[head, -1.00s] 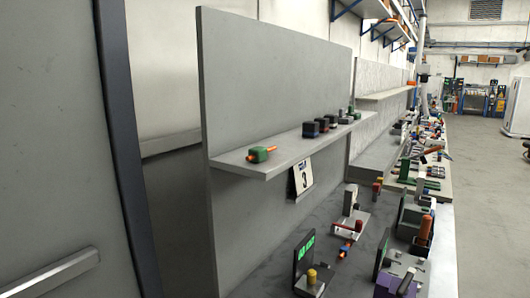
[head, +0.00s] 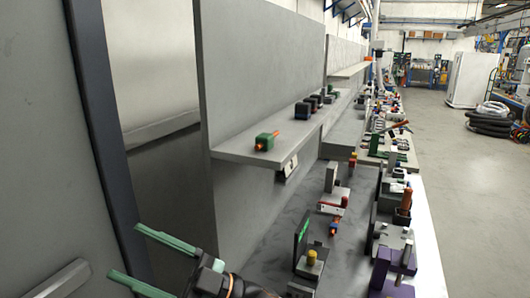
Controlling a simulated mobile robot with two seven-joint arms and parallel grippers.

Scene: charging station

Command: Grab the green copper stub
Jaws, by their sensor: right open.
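A green block with an orange copper stub (head: 266,141) sticking out lies near the front end of the grey wall shelf (head: 235,153). My right gripper (head: 126,251) shows at the lower left of the head view, its two long green fingers spread apart and empty. It is to the left of and nearer than the green block, well apart from it and lower in the picture. My left gripper is not in the frame.
Several dark blocks (head: 303,110) stand farther along the shelf. The bench below holds a small green display (head: 302,232), a yellow-topped block (head: 311,262) and a purple fixture (head: 397,260). A tall grey panel rises behind the shelf. Open floor lies to the right.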

